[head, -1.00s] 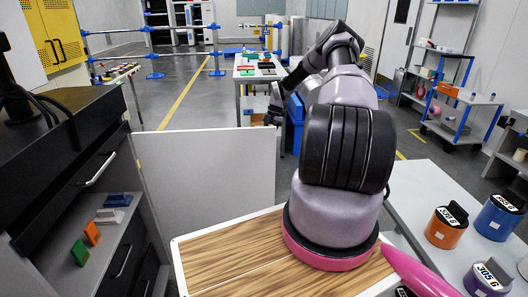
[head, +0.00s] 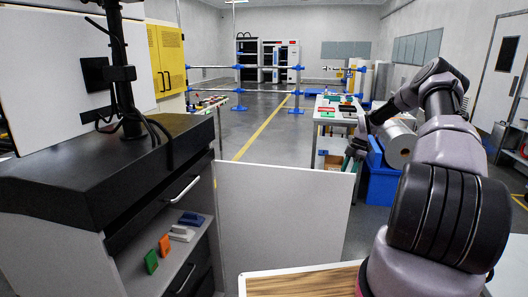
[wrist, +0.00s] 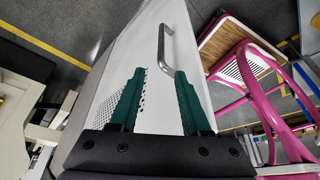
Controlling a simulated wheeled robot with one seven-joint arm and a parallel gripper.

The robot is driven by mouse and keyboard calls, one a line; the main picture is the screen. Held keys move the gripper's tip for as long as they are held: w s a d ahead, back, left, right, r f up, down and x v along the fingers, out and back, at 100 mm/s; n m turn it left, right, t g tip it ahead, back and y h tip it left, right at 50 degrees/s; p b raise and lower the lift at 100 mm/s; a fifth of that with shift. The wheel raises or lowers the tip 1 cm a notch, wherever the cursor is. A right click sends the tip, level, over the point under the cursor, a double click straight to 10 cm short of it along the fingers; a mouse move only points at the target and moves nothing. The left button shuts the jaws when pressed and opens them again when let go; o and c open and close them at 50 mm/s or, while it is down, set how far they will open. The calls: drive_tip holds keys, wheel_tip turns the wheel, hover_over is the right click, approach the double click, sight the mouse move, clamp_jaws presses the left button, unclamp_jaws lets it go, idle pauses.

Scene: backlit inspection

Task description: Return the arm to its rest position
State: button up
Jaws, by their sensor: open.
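My arm rises at the right of the head view, bends at the elbow and reaches forward and down. My gripper (head: 353,152) is near the upper right corner of a pale grey panel (head: 285,220), which stands out from the dark cabinet like an open door. In the wrist view my gripper (wrist: 156,76) has two green fingers spread apart with nothing between them. A pale panel with a metal bar handle (wrist: 162,48) lies beyond the fingertips. The fingers do not appear to hold the handle; the exact gap cannot be told.
The dark cabinet (head: 60,180) stands at left, with blue, white, orange (head: 165,244) and green (head: 151,262) blocks in its open compartment. A table with coloured items (head: 335,110) and a blue bin (head: 380,185) stand beyond my gripper. Open floor (head: 255,122) lies at the centre.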

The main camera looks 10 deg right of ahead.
drive_tip(key=s+a+r+m+t+h, duration=0.1)
drive_tip(key=s+a+r+m, duration=0.35)
drive_tip(key=r, duration=0.55)
drive_tip(key=s+a+r+m+t+h, duration=0.1)
drive_tip(key=s+a+r+m+h, duration=0.3)
drive_tip(key=r, duration=0.6)
drive_tip(key=s+a+r+m+t+y, duration=0.15)
drive_tip(key=a+r, duration=0.35)
drive_tip(key=r, duration=0.6)
drive_tip(key=s+a+r+m+t, duration=0.1)
drive_tip(key=s+a+r+m, duration=0.1)
drive_tip(key=s+m, duration=0.3)
drive_tip(key=s+a+r+m+t+y, duration=0.1)
drive_tip(key=s+r+m, duration=0.4)
drive_tip(key=s, duration=0.8)
drive_tip(key=s+a+r+m+t, duration=0.3)
drive_tip(key=s+a+m, duration=0.2)
drive_tip(key=s, duration=0.5)
drive_tip(key=shift+r+m, duration=0.2)
drive_tip(key=shift+m, duration=0.4)
drive_tip(key=shift+y, duration=0.25)
